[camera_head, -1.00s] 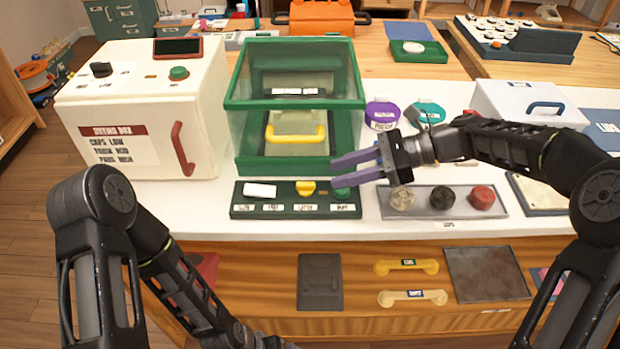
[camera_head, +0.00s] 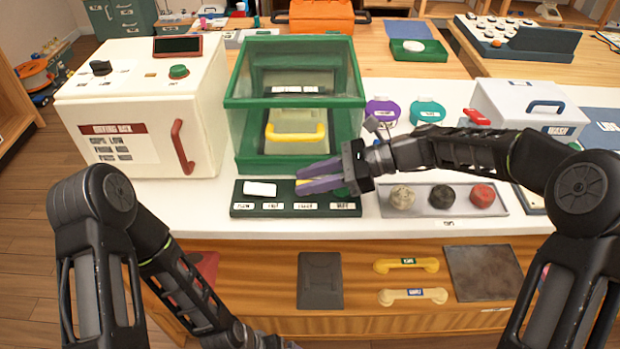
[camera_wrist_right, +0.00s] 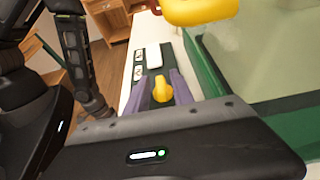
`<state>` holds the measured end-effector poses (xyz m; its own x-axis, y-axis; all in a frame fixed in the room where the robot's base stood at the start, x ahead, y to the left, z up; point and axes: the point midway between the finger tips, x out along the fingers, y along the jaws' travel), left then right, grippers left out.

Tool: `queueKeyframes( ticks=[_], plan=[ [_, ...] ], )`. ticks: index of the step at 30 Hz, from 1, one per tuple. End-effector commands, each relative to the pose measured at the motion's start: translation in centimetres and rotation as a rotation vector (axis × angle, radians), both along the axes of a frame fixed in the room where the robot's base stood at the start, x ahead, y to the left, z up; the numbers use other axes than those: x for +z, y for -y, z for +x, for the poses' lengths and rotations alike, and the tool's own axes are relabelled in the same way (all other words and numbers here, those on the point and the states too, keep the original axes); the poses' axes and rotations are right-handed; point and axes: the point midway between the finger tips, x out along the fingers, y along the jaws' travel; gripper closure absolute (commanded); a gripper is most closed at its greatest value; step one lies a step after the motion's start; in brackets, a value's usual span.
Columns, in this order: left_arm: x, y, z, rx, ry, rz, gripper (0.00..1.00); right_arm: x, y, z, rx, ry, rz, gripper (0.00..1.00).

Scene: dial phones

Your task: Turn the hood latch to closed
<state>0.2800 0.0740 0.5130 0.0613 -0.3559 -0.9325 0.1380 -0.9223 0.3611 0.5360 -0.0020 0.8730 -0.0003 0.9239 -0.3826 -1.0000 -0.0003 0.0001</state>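The green-framed clear hood (camera_head: 240,103) with a yellow handle (camera_head: 295,137) stands at the back centre of the white counter. A dark green panel (camera_head: 240,208) lies in front of it, with a white block (camera_head: 260,189), a yellow knob (camera_head: 301,183) and small labels too blurred to read surely. I take the yellow knob as the latch. My right gripper (camera_head: 318,180) is at this knob. In the right wrist view its purple fingers stand open on either side of the knob (camera_wrist_right: 162,88), with a gap on the left side.
A white box (camera_head: 140,110) with a red handle stands left of the hood. A grey tray (camera_head: 422,207) with three round pieces lies right of the panel. Purple (camera_head: 382,110) and teal (camera_head: 427,111) round items sit behind my right wrist.

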Motion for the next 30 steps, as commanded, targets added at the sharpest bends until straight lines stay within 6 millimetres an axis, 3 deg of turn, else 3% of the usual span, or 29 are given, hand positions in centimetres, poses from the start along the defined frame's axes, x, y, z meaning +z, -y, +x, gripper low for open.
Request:
queueKeyframes(
  ticks=[10,30],
  plan=[
    [0.0,0.0,0.0,0.0,0.0,0.0,0.0,0.01,0.03,0.01,0.0,0.0,0.0,1.0],
    [-0.04,0.0,0.0,0.0,0.0,0.0,0.0,0.11,0.01,-0.02,-0.035,0.002,0.003,1.0]
  ],
)
